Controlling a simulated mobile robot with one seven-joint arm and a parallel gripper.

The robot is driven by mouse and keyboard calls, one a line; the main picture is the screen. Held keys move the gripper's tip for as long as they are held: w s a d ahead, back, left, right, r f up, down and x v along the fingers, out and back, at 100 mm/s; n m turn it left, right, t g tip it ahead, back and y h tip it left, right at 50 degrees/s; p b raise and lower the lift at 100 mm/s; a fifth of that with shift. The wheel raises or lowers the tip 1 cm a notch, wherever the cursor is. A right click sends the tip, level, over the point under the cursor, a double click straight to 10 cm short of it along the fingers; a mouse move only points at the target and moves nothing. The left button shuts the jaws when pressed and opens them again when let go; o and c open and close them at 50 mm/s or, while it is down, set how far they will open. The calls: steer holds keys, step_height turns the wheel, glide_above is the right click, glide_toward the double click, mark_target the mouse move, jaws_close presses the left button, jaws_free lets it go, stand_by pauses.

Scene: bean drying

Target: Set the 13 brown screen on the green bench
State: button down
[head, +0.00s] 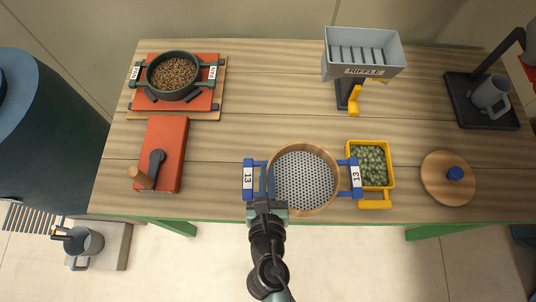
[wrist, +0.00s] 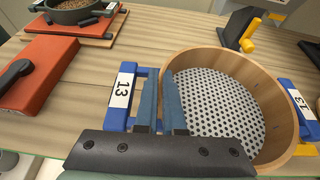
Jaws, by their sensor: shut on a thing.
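The 13 brown screen (head: 328,197) is a round wooden ring with a perforated metal floor and a blue handle labelled 13 on each side. In the head view it is over the front middle of the green bench (head: 225,190), which has a wood-plank top and green edge and legs. My gripper (head: 266,200) is shut on the screen's left side. In the wrist view my fingers (wrist: 160,105) are at the wooden rim, beside the left blue handle (wrist: 122,92). The exact grip is partly hidden. I cannot tell whether the screen touches the top.
A yellow bin of green beans (head: 370,165) is close to the screen's right handle. A wooden lid (head: 448,178) lies further right. A red box (head: 168,140) and a pan of brown beans (head: 172,74) are left. A grey riffle (head: 362,53) stands behind. The bench's back middle is clear.

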steer(key=w+a+r+b, duration=0.1)
steer(key=w+a+b, duration=0.4)
steer(key=w+a, duration=0.4)
steer(key=shift+m, duration=0.3)
steer(key=f+b, duration=0.1)
steer(key=f, duration=0.2)
steer(key=f+b, duration=0.1)
steer(key=f, duration=0.2)
steer(key=w+d+f+b, duration=0.1)
steer(key=f, duration=0.2)
steer(key=shift+d+f, duration=0.1)
steer(key=shift+f, duration=0.15)
steer(key=c, duration=1)
jaws_free()
